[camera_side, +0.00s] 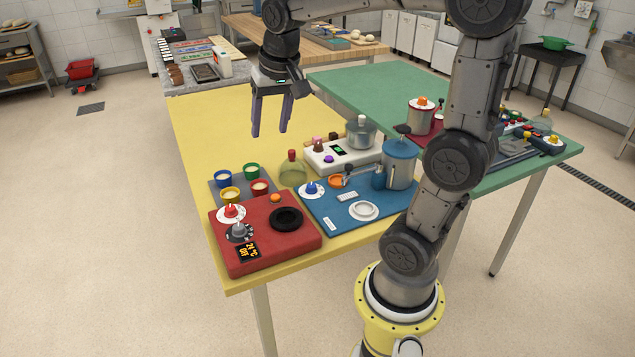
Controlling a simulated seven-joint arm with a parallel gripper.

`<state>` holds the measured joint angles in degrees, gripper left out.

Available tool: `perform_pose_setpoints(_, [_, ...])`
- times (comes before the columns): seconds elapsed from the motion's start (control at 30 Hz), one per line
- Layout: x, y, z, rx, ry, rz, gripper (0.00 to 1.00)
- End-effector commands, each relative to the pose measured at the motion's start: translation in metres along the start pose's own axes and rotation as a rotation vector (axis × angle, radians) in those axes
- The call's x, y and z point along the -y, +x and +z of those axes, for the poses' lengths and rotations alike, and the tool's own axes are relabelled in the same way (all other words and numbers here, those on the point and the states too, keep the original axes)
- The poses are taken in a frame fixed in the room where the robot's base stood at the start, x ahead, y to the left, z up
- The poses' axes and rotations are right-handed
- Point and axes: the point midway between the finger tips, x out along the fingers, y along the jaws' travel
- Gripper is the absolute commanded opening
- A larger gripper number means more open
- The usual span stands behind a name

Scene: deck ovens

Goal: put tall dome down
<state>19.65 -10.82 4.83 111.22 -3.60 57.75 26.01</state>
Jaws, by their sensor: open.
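A clear, yellowish dome (293,173) with a dark red knob stands upright on the yellow table, between the small colored cups and the blue mat. It looks like the tall dome, though I cannot be sure. My gripper (270,134) is open and empty, its fingers pointing down. It hangs in the air above and behind the dome in the picture, apart from it. Another clear dome-like thing (541,121) sits far right on the green table, too small to tell well.
A red hot plate (262,247) stands at the table's front corner. The blue mat (327,211) carries a blue pot (400,163) and a white dish (363,211). A white scale (327,157) with a metal pot (361,135) stands behind. The yellow table's far left (210,130) is clear.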

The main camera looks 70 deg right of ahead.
Motion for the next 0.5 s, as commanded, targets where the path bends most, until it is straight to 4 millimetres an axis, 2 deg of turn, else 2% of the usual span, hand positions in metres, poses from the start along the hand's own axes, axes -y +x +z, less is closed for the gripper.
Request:
perform_pose_setpoints(0.03, [0.005,-0.011,0.026,-0.022,-0.092,-0.032,0.58])
perform_pose_setpoints(0.1, [0.008,-0.021,0.06,-0.045,-0.219,-0.072,0.58])
perform_pose_setpoints(0.2, [0.006,-0.027,0.106,-0.082,-0.393,-0.125,0.58])
perform_pose_setpoints(0.3, [0.001,-0.027,0.142,-0.114,-0.537,-0.171,0.58])
perform_pose_setpoints(0.4, [-0.005,-0.024,0.168,-0.14,-0.643,-0.202,0.58])
perform_pose_setpoints(0.5, [-0.009,-0.02,0.182,-0.155,-0.707,-0.22,0.58])
